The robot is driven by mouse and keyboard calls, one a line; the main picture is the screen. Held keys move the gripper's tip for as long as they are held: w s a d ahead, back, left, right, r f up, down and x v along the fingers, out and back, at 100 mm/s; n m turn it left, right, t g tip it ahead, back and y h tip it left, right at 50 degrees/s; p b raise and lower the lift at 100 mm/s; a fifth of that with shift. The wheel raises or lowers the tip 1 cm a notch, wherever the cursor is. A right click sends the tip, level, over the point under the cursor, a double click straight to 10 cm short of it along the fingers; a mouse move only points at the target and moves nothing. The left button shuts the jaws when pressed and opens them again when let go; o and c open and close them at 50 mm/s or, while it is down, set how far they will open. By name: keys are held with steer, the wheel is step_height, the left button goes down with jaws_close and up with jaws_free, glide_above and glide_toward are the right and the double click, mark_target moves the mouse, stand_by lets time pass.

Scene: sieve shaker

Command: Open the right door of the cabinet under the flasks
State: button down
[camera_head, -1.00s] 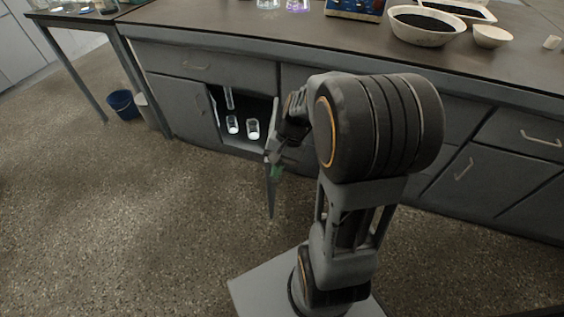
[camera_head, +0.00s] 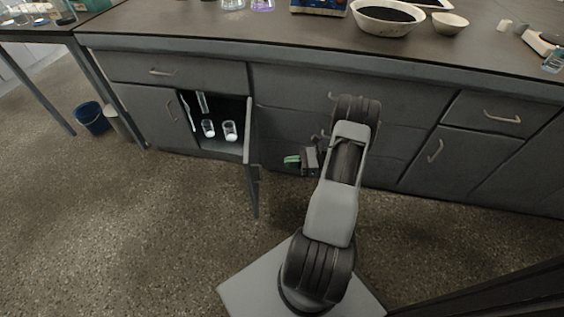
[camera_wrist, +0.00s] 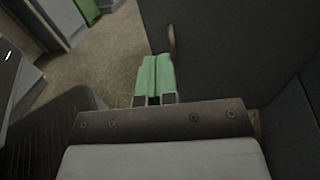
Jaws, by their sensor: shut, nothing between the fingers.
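The cabinet's right door (camera_head: 251,160) stands swung out from the front, seen nearly edge-on in the head view. The opening (camera_head: 222,108) to its left shows glass vessels (camera_head: 230,131) inside. The closed left door (camera_head: 155,115) is beside it. My gripper (camera_head: 291,161) is to the right of the open door, apart from it, with green fingertips pointing left. In the wrist view the green fingers (camera_wrist: 155,77) are together and empty. A dark panel with a handle (camera_wrist: 171,40), seemingly the open door, lies just beyond them.
The flasks (camera_head: 262,4) stand on the counter (camera_head: 200,28) above. Closed drawers and doors (camera_head: 440,150) continue to the right. A blue bucket (camera_head: 92,118) stands on the floor at left. The floor (camera_head: 130,230) in front is clear.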

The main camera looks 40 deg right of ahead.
steer(key=b+x, duration=0.2)
steer(key=x, duration=1)
steer(key=shift+b, duration=0.4)
steer(key=shift+s+a, duration=0.1)
